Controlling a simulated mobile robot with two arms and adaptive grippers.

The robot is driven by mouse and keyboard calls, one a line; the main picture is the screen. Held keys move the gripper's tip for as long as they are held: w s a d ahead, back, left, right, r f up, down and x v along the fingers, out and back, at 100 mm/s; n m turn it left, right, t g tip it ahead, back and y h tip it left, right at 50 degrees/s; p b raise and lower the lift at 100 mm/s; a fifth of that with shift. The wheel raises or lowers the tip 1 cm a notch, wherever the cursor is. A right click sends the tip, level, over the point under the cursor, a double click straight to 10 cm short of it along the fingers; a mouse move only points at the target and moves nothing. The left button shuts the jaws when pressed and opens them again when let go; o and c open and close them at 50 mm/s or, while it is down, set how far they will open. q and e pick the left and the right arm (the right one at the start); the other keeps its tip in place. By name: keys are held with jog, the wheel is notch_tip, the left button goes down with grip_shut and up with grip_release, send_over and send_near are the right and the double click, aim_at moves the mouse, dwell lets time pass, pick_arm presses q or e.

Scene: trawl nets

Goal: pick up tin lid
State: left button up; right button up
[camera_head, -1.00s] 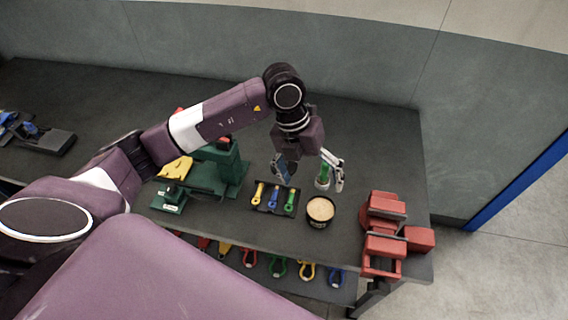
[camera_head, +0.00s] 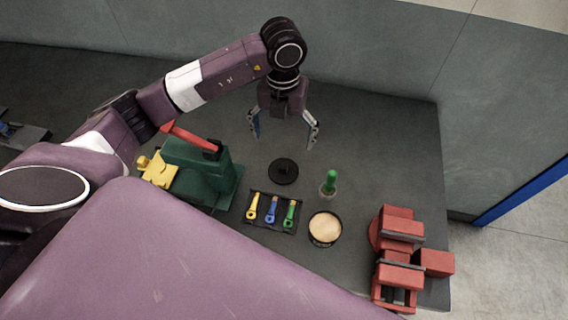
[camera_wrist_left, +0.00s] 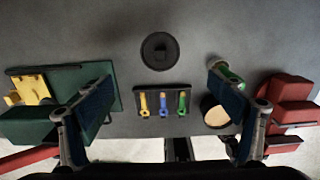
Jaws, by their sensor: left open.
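The tin lid (camera_head: 283,171) is a flat black disc with a small raised knob, lying on the dark workbench. It also shows in the left wrist view (camera_wrist_left: 160,51), above the tool tray. My left gripper (camera_head: 284,140) is open and empty, above the bench and a little behind the lid in the head view. Its two fingers stand wide apart in the left wrist view (camera_wrist_left: 160,105). A round tin (camera_head: 325,228) with a pale content stands in front and to the right of the lid. My right gripper is not in view.
A small tray (camera_head: 274,226) holds yellow, blue and green tools. A green-handled item (camera_head: 329,184) stands right of the lid. A green machine (camera_head: 196,170) with a red lever is at left, a red vise (camera_head: 397,258) at right. The bench behind the lid is clear.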

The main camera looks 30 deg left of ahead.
pick_arm(q)
jog(key=b, duration=0.4)
send_over(284, 166)
notch_tip(284, 166, down, 4)
jog(key=shift+s+f, duration=0.15)
jog(key=shift+f, duration=0.1)
jog(key=shift+a+f+b, duration=0.1)
jog(key=shift+f+b, duration=0.65)
jog(key=shift+f+p, duration=0.4)
jog(key=shift+f, duration=0.45)
jog(key=shift+f+p, duration=0.55)
jog(key=shift+f, duration=0.2)
notch_tip(284, 166, down, 4)
jog(key=shift+r+p, duration=0.15)
jog(key=shift+p, duration=0.7)
jog(key=shift+f, duration=0.4)
jog(key=shift+c, duration=0.3)
